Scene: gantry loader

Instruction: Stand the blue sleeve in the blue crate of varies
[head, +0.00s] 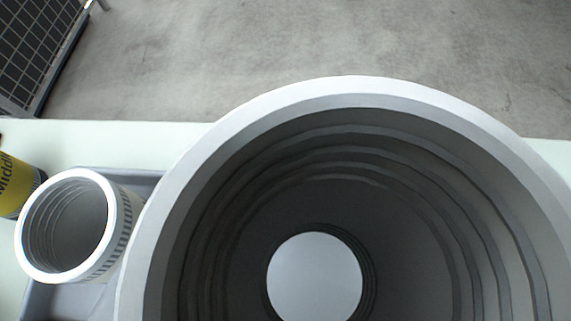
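A large hollow round part (350,92) with a white-grey rim fills the lower middle and right of the head view, very close to the camera. Its dark inside wall is stepped, and a round pale opening shows at its far end. I cannot tell whether it is held or standing. A smaller white ribbed sleeve (122,222) with dark marks on its side stands open end up at the left. I see no blue sleeve and no blue crate. My gripper is not in view.
The smaller sleeve is at a grey tray (143,183) on a pale table (105,142). A yellow can-like thing (14,185) with dark lettering is cut off at the left edge. Beyond the table lie bare concrete floor (300,45) and a dark mesh panel (38,42).

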